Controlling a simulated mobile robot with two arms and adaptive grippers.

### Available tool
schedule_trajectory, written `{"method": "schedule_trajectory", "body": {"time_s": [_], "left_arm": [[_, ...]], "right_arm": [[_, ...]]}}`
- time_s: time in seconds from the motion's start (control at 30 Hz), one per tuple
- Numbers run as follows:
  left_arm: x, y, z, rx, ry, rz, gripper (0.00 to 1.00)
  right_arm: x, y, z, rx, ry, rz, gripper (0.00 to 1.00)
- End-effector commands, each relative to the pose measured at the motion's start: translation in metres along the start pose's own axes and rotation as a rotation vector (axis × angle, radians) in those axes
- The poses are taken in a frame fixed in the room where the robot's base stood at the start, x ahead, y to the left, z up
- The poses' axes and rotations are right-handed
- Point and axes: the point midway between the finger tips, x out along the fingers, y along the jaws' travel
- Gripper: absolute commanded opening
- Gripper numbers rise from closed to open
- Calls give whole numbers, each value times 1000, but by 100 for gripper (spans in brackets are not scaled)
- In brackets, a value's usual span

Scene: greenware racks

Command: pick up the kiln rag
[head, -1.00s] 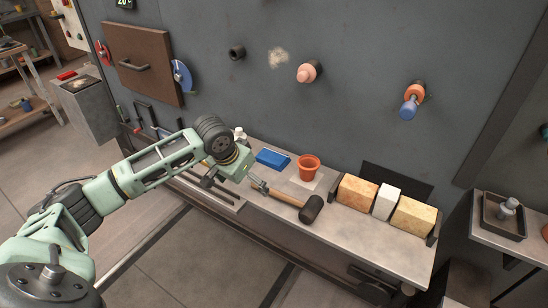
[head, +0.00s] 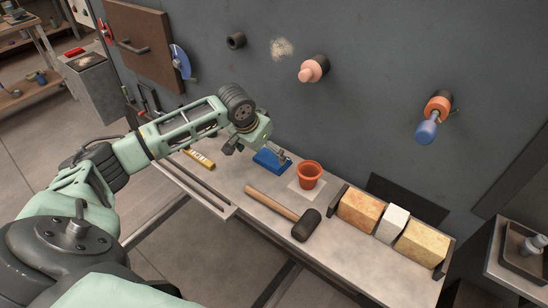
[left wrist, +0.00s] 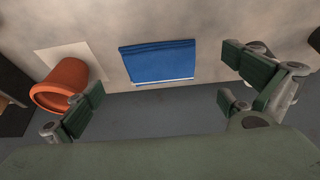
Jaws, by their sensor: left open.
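The kiln rag appears to be the folded blue cloth (head: 266,163) lying flat on the grey shelf. It also shows in the left wrist view (left wrist: 160,64), near the top middle. My left gripper (head: 256,153) is just above the cloth in the head view, hiding part of it. In the left wrist view the left gripper (left wrist: 160,88) has its fingers wide apart, one to each side of the cloth, with nothing between them. My right gripper is not in view.
An orange pot (head: 309,174) stands on a pale square right of the cloth, near one finger in the wrist view. A mallet (head: 275,204) lies in front. Several blocks (head: 361,210) stand farther right. The dark wall (head: 365,110) with pegs rises behind the shelf.

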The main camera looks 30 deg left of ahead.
Motion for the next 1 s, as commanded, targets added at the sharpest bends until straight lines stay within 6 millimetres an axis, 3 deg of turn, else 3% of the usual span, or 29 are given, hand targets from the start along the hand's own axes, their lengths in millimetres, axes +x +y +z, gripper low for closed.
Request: {"method": "schedule_trajectory", "body": {"time_s": [0.1, 0.23, 0.4, 0.63, 1.0], "left_arm": [[14, 2, -2, -1, -2, 2, 100], [35, 3, -3, -1, -1, 1, 100], [50, 3, -2, 0, 0, 0, 100], [50, 3, -2, 1, 1, 0, 99], [50, 3, -2, 1, 1, 0, 67]], "right_arm": [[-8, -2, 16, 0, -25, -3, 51], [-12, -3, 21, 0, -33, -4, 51], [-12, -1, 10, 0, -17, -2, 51], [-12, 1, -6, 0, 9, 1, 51], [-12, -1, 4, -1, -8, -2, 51]]}}
